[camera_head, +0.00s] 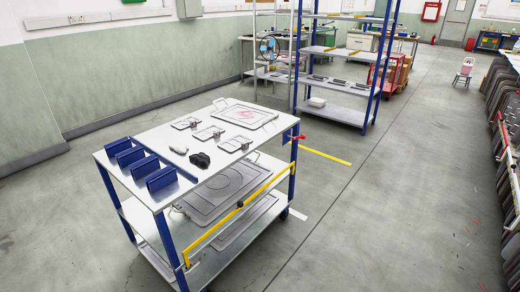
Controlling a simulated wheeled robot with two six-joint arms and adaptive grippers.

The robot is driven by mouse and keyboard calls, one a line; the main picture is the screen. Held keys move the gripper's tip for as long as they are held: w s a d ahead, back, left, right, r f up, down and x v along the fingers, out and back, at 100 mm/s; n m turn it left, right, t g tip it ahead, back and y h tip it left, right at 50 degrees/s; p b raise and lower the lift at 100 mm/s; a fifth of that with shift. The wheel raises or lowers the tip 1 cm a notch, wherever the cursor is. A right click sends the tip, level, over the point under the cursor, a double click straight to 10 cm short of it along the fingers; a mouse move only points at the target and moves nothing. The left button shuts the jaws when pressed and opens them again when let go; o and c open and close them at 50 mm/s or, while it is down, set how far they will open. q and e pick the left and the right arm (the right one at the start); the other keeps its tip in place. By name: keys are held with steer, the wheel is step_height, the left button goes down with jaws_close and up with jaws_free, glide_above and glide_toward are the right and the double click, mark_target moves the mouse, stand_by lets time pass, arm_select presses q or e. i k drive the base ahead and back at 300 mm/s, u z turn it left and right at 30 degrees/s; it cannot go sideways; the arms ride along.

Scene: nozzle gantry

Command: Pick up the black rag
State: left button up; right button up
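The black rag (200,160) is a small crumpled dark lump. It lies on the top shelf of a metal cart (222,179), near the middle. A white crumpled item (179,150) lies just to its left, with a small gap between them. Neither of my grippers shows in the head view, so nothing of mine is near the rag there.
Several blue holders (160,178) stand along the cart's left end. Flat framed plates (208,132) and a larger tray (268,123) lie behind the rag. A yellow bar (240,205) runs along the cart's side. Shelving (340,113) stands behind; floor right is open.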

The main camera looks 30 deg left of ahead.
mark_target(200, 159)
steer(key=z, duration=0.4)
steer(key=i, duration=2.25)
steer(key=u, duration=1.55)
steer(key=i, duration=0.9)
steer(key=u, duration=0.85)
